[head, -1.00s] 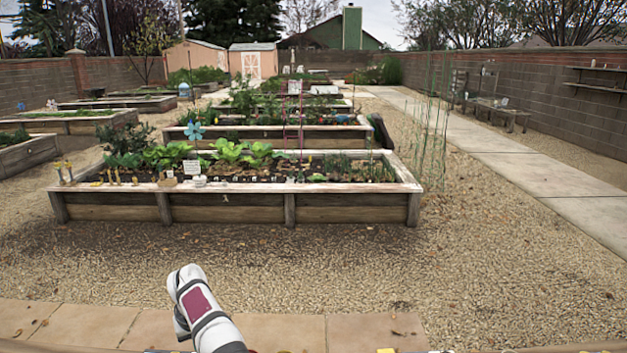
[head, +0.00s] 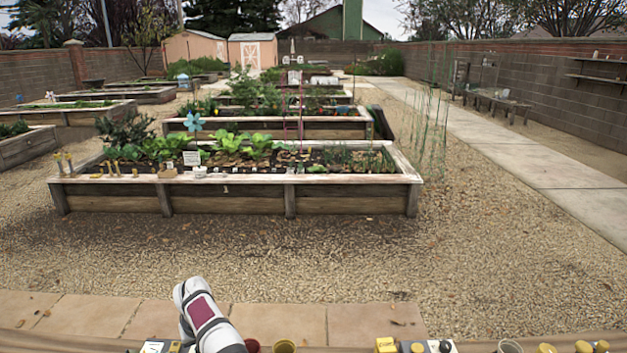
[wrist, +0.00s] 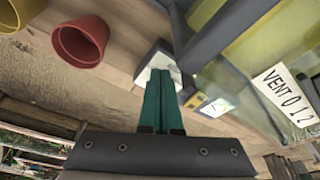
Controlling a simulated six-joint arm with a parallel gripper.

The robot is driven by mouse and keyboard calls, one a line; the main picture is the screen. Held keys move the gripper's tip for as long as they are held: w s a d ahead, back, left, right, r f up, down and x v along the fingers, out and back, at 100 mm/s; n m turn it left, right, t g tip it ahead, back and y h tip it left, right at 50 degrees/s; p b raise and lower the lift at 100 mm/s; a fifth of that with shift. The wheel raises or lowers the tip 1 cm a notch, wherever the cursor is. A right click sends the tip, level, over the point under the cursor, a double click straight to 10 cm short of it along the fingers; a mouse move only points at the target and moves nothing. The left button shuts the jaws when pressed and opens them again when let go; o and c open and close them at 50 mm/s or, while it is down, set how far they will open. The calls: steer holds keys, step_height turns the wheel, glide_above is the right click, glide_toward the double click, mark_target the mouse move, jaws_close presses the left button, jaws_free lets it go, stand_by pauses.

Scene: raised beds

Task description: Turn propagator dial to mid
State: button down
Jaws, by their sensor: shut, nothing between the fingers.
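My gripper (wrist: 160,76) shows in the wrist view with its two green fingers together and nothing between them. Its tips overlap a small white and grey block (wrist: 144,77) on the wooden surface, and I cannot tell whether they touch it. A clear, yellow-tinted box with a grey frame, which seems to be the propagator (wrist: 255,48), is just right of the fingers. In the head view my gripper is out of sight.
A red pot (wrist: 82,42) and a yellow pot (wrist: 18,10) stand left of the fingers in the wrist view. A small white and yellow item (wrist: 216,106) is close to their right. Several items line the bench's near edge in the head view. A raised bed (head: 250,199) stands well beyond.

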steer(key=shift+w+a, duration=0.1)
steer(key=shift+s+a, duration=0.2)
steer(key=shift+a, duration=0.05)
stand_by(0.3)
steer(key=shift+s+a, duration=0.1)
steer(key=shift+a, duration=0.05)
steer(key=shift+s+d+r, duration=0.1)
steer(key=shift+s+d, duration=0.1)
steer(key=shift+s, duration=0.15)
steer(key=v, duration=0.3)
steer(key=w+v, duration=0.1)
steer(key=v, duration=0.1)
steer(key=shift+a+r, duration=0.3)
steer(key=shift+r, duration=0.2)
